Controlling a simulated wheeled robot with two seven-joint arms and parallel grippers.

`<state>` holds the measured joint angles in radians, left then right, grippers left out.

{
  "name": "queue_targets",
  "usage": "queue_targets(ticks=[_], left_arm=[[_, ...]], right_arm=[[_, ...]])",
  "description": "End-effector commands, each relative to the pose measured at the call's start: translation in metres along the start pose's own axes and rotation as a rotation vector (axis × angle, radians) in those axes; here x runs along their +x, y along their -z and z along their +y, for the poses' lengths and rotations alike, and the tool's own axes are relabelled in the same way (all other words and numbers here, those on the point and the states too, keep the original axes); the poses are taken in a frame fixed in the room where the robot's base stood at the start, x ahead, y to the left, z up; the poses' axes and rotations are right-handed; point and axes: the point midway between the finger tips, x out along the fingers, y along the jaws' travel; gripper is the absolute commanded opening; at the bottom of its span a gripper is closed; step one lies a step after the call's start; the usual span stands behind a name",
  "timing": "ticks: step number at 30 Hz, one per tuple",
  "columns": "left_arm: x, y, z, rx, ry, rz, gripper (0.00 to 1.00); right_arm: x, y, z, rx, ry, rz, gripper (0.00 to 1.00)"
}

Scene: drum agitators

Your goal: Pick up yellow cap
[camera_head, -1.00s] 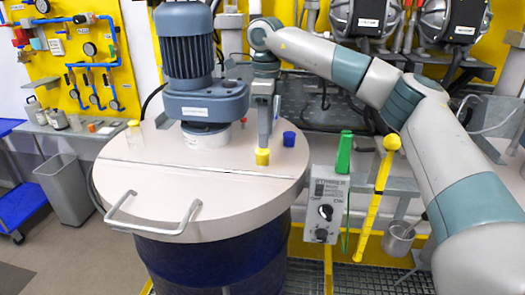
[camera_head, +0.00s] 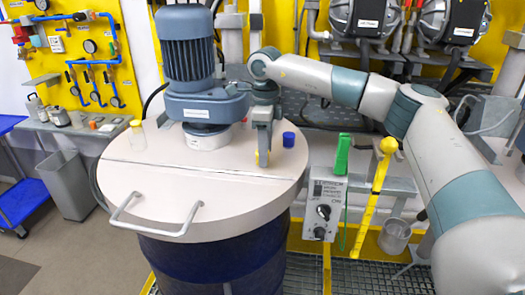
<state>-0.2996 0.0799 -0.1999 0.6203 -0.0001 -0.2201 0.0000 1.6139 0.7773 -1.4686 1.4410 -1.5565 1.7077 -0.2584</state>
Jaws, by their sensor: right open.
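The yellow cap (camera_head: 259,158) is on the beige drum lid (camera_head: 165,178), in front of and to the right of the blue motor. My right gripper (camera_head: 264,157) points straight down at the cap, with its jaws open. The fingers hide most of the cap; only a strip of yellow shows beside them. I cannot tell whether the fingers touch it. My left gripper is not in view.
A blue cap (camera_head: 289,139) stands just right of my right gripper. The blue agitator motor (camera_head: 187,55) rises at the left. A clear bottle with a yellow top (camera_head: 136,132) stands at the lid's left. A switch box (camera_head: 323,205) hangs at the lid's right.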

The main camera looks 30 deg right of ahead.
Motion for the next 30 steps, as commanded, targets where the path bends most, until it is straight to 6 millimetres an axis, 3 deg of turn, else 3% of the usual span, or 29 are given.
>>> queue_targets(ticks=[16,17,21,30], left_arm=[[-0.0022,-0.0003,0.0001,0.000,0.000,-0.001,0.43],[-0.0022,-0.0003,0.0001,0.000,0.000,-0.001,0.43],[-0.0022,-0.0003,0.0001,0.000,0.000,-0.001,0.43],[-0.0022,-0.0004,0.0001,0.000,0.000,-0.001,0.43]], right_arm=[[0.0054,-0.0001,-0.0002,0.000,0.001,-0.002,0.47],[0.0053,-0.0002,-0.0002,0.000,0.001,-0.002,0.45],[0.0053,-0.0002,-0.0002,0.000,0.001,-0.002,0.11],[0.0051,-0.0002,-0.0002,0.000,0.001,-0.002,0.10]])
